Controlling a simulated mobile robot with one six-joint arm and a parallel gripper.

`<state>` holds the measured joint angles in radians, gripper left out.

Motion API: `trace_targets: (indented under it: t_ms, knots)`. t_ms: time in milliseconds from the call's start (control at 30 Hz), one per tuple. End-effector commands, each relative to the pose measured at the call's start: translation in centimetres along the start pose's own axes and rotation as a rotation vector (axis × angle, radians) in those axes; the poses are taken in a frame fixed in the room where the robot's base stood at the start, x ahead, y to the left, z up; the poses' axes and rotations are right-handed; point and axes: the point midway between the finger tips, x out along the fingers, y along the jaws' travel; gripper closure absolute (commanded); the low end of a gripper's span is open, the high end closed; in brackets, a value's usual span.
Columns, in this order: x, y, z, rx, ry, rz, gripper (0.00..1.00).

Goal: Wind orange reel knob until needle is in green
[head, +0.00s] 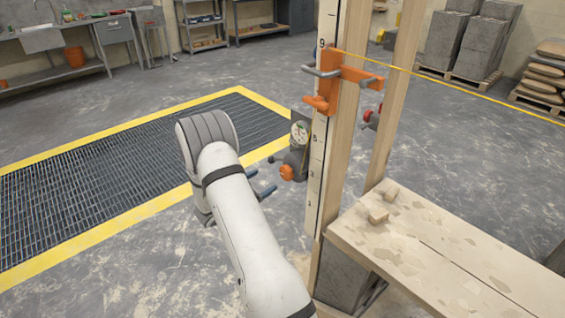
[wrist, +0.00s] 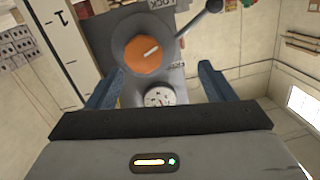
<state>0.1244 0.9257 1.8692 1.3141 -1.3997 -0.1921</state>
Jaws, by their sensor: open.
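The grey reel (head: 297,158) is mounted on the left side of the upright post. Its round orange knob (head: 287,172) faces my gripper; in the wrist view the knob (wrist: 143,58) has a pale pointer mark slanting up right. A white dial (head: 300,132) sits above the reel; it also shows in the wrist view (wrist: 160,97), too small to read its needle or a green zone. My gripper (head: 264,182) is open, its blue fingers apart and short of the knob. In the wrist view the knob lies beyond the fingertips, left of the middle of the gap.
A black-tipped lever (wrist: 212,7) juts from the reel beside lettering reading LOCK. An orange clamp (head: 330,85) on the marked post holds a yellow line running right. A plank bench (head: 450,250) with small blocks stands at right. Floor around the grating (head: 100,170) is clear.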

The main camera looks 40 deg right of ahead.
Motion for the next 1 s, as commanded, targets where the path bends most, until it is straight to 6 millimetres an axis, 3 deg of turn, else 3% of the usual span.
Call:
trace_targets:
  t_ms: [233, 633, 1000]
  knots:
    - [1.2, 2.0, -0.6, -0.030, 0.089, 0.091, 0.24]
    - [7.1, 2.5, -1.1, -0.029, 0.088, 0.089, 0.24]
    - [8.2, 2.6, -1.1, -0.029, 0.087, 0.087, 0.24]
